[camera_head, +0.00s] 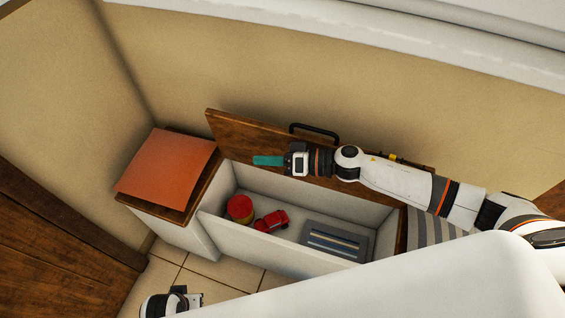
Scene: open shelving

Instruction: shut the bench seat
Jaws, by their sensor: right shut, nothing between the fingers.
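The bench seat is a white box (300,258) with a brown wooden lid (243,131). The lid is raised and stands open along the back, near the wall, with a black handle (314,129) on it. My right arm reaches in from the right across the lid. My right gripper (268,161) has teal fingers, shut and empty, pointing left in front of the lid and above the open box. I cannot tell whether the arm touches the lid. Part of my left arm (170,303) shows at the bottom left; its fingers cannot be made out clearly.
Inside the box are a red and yellow tub (240,207), a red toy truck (271,221) and a grey-blue tray-like item (335,241). An orange cushion (168,166) lies on the section to the left. A striped cushion (424,228) lies at the right. Tiled floor (205,285) shows in front.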

